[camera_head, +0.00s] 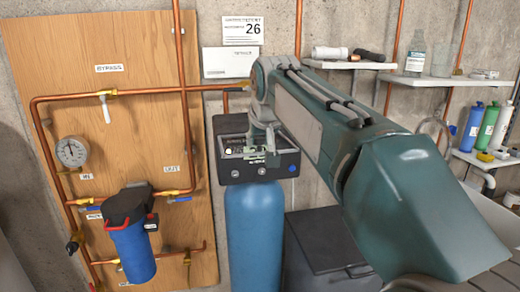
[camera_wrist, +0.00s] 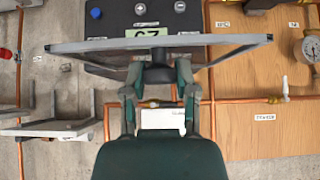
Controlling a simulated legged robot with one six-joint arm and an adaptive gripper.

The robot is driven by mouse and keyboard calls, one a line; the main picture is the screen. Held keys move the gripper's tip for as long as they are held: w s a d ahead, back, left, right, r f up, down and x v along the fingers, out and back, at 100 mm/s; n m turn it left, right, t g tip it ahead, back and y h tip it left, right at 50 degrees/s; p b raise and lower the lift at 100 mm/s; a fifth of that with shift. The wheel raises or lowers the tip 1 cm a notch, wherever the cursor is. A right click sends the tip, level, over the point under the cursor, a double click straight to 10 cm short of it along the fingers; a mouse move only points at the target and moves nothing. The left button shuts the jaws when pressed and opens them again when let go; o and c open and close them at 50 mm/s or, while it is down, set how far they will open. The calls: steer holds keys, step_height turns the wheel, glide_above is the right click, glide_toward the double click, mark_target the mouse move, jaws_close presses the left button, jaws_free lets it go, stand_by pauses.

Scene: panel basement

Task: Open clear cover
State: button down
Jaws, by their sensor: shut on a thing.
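The clear cover (camera_wrist: 235,47) shows in the wrist view as a thin see-through panel with a grey edge, tilted out from the black control head (camera_wrist: 205,15). My gripper (camera_wrist: 158,72) is at the middle of its edge, with its fingers closed on a dark part there, which looks like the cover's grip. In the head view the control head (camera_head: 285,165) sits on top of a blue tank (camera_head: 254,235). My gripper (camera_head: 262,145) is just in front of its display and partly hides it. The cover's outline is hard to make out in that view.
A wooden panel (camera_head: 150,95) with copper pipes, a pressure gauge (camera_head: 71,152) and a blue filter housing (camera_head: 132,250) stands to the left. A dark bin (camera_head: 325,240) stands right of the tank. Shelves with bottles (camera_head: 415,55) are at the right.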

steer(key=shift+w+a+r+g, duration=0.1)
steer(key=shift+w+r+g, duration=0.15)
steer(key=shift+r+g, duration=0.3)
steer(key=shift+w+r+g, duration=0.25)
steer(key=shift+r+g, duration=0.2)
steer(key=shift+r, duration=0.05)
steer(key=shift+c, duration=1.9)
jaws_free()
steer(key=shift+w, duration=0.1)
steer(key=shift+a, duration=0.1)
steer(key=shift+r, duration=0.15)
steer(key=a+v, duration=0.1)
steer(key=v, duration=1)
steer(key=shift+d+r, duration=0.2)
steer(key=shift+r, duration=0.05)
